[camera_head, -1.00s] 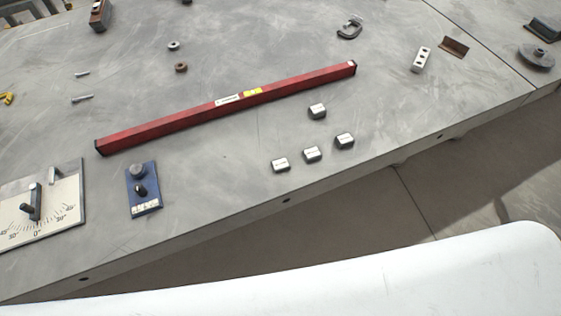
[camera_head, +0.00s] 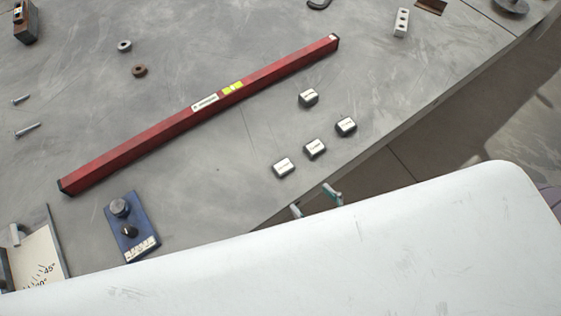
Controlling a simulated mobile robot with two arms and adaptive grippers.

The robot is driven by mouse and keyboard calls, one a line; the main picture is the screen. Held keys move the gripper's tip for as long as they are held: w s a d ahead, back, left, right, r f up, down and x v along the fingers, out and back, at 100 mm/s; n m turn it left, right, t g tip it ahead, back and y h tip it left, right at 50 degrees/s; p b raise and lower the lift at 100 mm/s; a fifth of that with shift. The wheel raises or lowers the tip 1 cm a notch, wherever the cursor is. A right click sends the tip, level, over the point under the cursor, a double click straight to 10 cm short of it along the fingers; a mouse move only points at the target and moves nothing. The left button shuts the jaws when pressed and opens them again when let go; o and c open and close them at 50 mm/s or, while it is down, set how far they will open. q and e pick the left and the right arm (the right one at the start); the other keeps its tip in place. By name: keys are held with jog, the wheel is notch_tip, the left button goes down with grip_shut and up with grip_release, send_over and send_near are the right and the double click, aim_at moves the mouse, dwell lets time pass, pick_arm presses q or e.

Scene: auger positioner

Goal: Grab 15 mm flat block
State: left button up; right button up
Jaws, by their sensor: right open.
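Several small metal blocks with pale labelled tops sit on the grey table, right of centre. One block (camera_head: 308,97) is farther back; a right block (camera_head: 346,126), a middle block (camera_head: 315,147) and a left block (camera_head: 284,167) form a slanting row near the table edge. The labels are too small to read, so I cannot tell which is 15 mm. My right gripper (camera_head: 315,202) shows only its two fingertips, spread apart and empty, just beyond the table edge and nearer than the row. The rest of it is hidden behind a white surface. My left gripper is not in view.
A long red level (camera_head: 205,108) lies diagonally behind the blocks. A blue device with knobs (camera_head: 130,228) and an angle-scale plate (camera_head: 38,258) are at lower left. A white block with holes (camera_head: 401,23) is at upper right. Table around the blocks is clear.

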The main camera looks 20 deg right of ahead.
send_near(282, 163)
jog(key=shift+w+a+f, duration=0.3)
jog(key=shift+a+f, duration=0.25)
jog(key=shift+w+a+f, duration=0.1)
jog(key=shift+w+f, duration=0.05)
jog(key=shift+w, duration=0.2)
jog(key=shift+w+f+p, duration=0.1)
jog(key=shift+w+p, duration=0.35)
jog(key=shift+w, duration=0.05)
jog(key=x, duration=0.3)
jog(key=shift+w+p, duration=0.3)
jog(key=shift+w, duration=0.15)
jog(key=shift+w+f, duration=0.25)
jog(key=shift+w, duration=0.1)
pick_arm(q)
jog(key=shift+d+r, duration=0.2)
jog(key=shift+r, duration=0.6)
pick_arm(e)
jog(key=shift+s, duration=0.1)
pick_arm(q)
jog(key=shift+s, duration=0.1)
pick_arm(e)
jog(key=c, duration=1.4)
jog(key=shift+r, duration=0.2)
